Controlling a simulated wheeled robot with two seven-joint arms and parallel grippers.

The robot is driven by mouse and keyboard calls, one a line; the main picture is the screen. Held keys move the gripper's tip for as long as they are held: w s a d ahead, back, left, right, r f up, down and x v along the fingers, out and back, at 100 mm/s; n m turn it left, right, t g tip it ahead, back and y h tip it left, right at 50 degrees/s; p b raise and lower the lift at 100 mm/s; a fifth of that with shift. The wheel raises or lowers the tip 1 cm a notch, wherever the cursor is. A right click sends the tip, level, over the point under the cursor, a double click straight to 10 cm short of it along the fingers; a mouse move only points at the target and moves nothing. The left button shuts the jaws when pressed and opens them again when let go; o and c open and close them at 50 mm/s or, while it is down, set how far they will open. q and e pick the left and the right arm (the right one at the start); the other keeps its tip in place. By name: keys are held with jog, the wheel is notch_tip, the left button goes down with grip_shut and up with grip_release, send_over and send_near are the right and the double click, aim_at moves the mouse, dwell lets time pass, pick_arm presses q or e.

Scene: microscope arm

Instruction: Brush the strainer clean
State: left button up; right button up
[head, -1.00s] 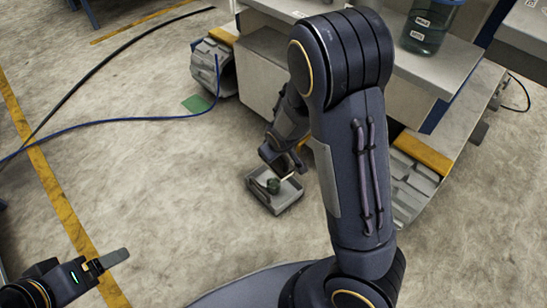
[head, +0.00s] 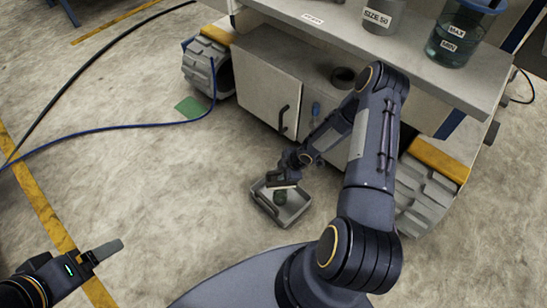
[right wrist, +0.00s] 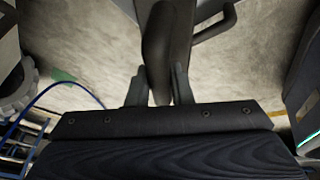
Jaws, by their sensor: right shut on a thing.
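A shallow grey tray (head: 264,205) lies on the floor in front of the cabinet. A small dark green thing (head: 281,197) is in it, which may be the strainer; it is too small to tell. My right gripper (head: 284,181) is at the tray's far side, just above it. In the right wrist view the gripper (right wrist: 160,88) is shut on a dark, long, rounded thing (right wrist: 165,45), perhaps the brush's handle. A pale strip shows below the gripper in the head view. My left gripper (head: 106,251) is far off at lower left; its finger gap does not show.
A bench with a grey cabinet (head: 258,80) stands behind the tray, with tracked feet (head: 208,68) at its sides. A liquid jar (head: 460,35) and a "SIZE 50" container (head: 382,15) are on top. A blue cable (head: 110,126) crosses the floor. Floor left of the tray is clear.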

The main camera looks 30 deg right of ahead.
jog(key=shift+w+f, duration=0.15)
jog(key=shift+w, duration=0.15)
jog(key=shift+f, duration=0.15)
pick_arm(q)
jog(key=shift+w+f+b, duration=0.15)
jog(key=shift+f+b, duration=1.1)
jog(key=shift+w+f+b, duration=0.15)
jog(key=shift+f+b, duration=1.05)
jog(key=shift+b, duration=0.05)
pick_arm(e)
jog(key=shift+f, duration=2.85)
pick_arm(q)
jog(key=shift+f, duration=0.25)
pick_arm(e)
jog(key=shift+f, duration=0.3)
pick_arm(q)
jog(key=shift+r, duration=0.15)
pick_arm(e)
jog(key=shift+d+r, duration=0.1)
jog(key=shift+d, duration=0.05)
jog(key=shift+d, duration=0.1)
pick_arm(q)
jog(key=shift+r+p, duration=0.6)
jog(key=shift+r, duration=0.1)
pick_arm(e)
jog(key=shift+s+d, duration=0.2)
jog(key=shift+d, duration=0.3)
